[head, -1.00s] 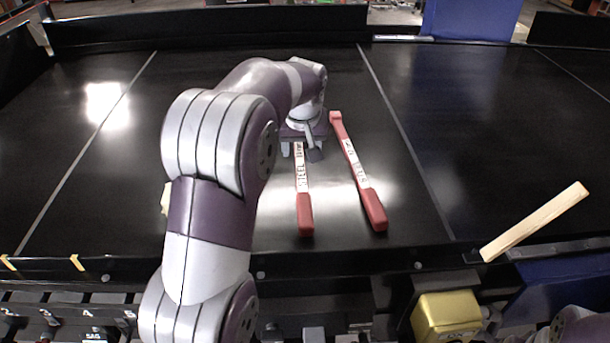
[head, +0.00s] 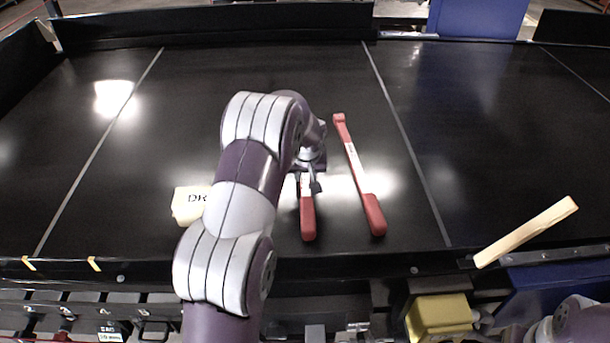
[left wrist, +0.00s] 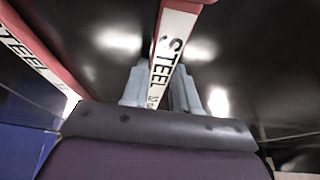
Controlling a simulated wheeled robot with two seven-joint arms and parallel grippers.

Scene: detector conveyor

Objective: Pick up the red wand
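Two red wands with white lettered labels lie on the black belt in the head view. The left one (head: 308,220) runs under my left gripper (head: 308,186); the right one (head: 372,212) lies apart to its right. In the left wrist view, the grey fingers (left wrist: 160,92) stand on either side of the left wand's white label (left wrist: 172,50), which reads STEEL. Whether the fingers press on it or leave a small gap cannot be told. The other wand (left wrist: 45,55) shows at the upper left there. My right gripper is not in view.
A pale yellow block (head: 187,205) with lettering lies left of my arm, partly hidden by it. A wooden stick (head: 525,232) lies at the belt's right front edge. A yellow box (head: 440,315) sits below the front rail. The far belt is clear.

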